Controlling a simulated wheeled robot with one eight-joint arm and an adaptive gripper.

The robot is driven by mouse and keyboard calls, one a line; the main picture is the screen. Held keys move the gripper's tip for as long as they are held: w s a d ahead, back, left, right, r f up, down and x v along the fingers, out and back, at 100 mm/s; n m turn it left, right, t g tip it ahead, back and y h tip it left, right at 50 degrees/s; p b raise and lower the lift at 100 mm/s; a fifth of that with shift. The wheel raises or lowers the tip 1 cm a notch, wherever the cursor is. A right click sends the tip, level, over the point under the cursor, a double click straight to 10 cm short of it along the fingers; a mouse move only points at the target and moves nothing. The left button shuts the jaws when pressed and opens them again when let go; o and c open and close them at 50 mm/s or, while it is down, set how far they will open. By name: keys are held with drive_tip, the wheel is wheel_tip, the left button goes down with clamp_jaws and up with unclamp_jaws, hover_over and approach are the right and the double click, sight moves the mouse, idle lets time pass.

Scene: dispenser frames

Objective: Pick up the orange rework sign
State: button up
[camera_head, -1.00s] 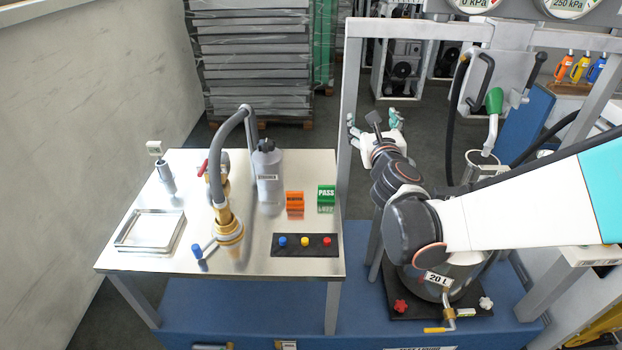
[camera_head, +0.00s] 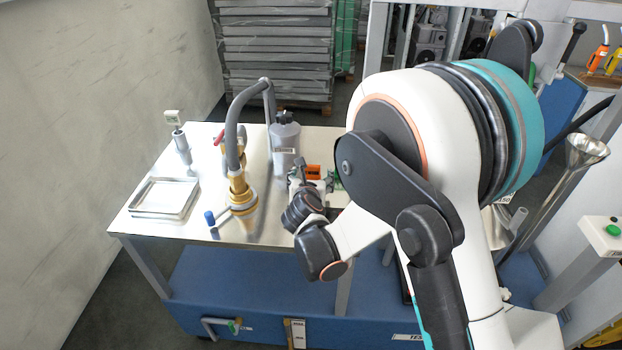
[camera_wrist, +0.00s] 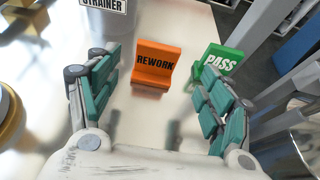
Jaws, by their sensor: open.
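The orange rework sign (camera_wrist: 156,66) stands on the metal tabletop, its black REWORK lettering facing my gripper. In the wrist view it lies between and beyond the two fingers. In the head view a piece of the rework sign (camera_head: 313,172) shows just past my gripper (camera_head: 312,186). My gripper (camera_wrist: 152,110) is open and empty in the wrist view, its teal finger pads spread wide on both sides of the sign's line. The sign is not touched by the fingers, as far as I can see.
The green PASS sign (camera_wrist: 221,60) stands right of the rework sign, close to the right finger. A grey bottle (camera_head: 285,145), a brass fitting with a hose (camera_head: 240,190) and a metal tray (camera_head: 163,198) stand on the left of the table. My arm hides the table's right part.

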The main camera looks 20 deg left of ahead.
sight(311, 172)
drive_tip(key=shift+x, duration=0.9)
drive_tip(key=b+x, duration=0.1)
drive_tip(key=x, duration=0.1)
drive_tip(key=b+x, duration=0.1)
drive_tip(key=x, duration=0.1)
drive_tip(key=shift+s+a+f, duration=0.1)
drive_tip(key=shift+a+f, duration=0.15)
drive_tip(key=shift+w+a, duration=0.1)
drive_tip(key=shift+w, duration=0.35)
drive_tip(key=shift+c, duration=0.5)
drive_tip(key=c, duration=1.1)
